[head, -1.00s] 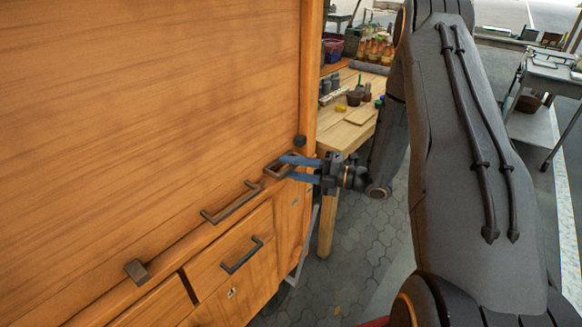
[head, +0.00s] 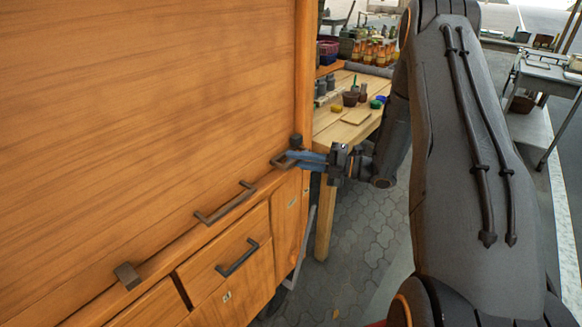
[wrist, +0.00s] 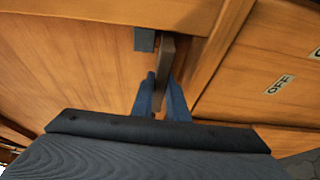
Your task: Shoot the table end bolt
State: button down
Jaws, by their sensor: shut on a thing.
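The table end bolt has a dark bar-shaped handle (head: 280,162) at the far right end of the wooden ledge in the head view. My gripper (head: 300,160), with blue fingers, is shut on this handle from the right. In the wrist view the brown handle (wrist: 166,60) stands between the two blue fingertips (wrist: 162,95). A grey block (wrist: 144,40) sits just left of the handle there. A dark round knob (head: 296,141) is close above the fingers in the head view. The far end of the bolt is hidden.
A large wooden panel (head: 150,100) fills the left. A dark pull handle (head: 225,203), a metal catch (head: 128,275) and a drawer handle (head: 238,257) stand out along my side. A workbench (head: 345,125) with pots is behind. An OFF label (wrist: 280,84) shows in the wrist view.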

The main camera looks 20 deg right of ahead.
jog(key=shift+w+d, duration=0.15)
jog(key=shift+d, duration=0.05)
jog(key=c, duration=1.7)
grip_release()
jog(key=shift+d, duration=0.1)
jog(key=shift+c, duration=0.2)
jog(key=b+v, duration=0.1)
jog(key=v, duration=0.6)
jog(key=shift+s+d+b, duration=0.25)
jog(key=shift+b, duration=0.05)
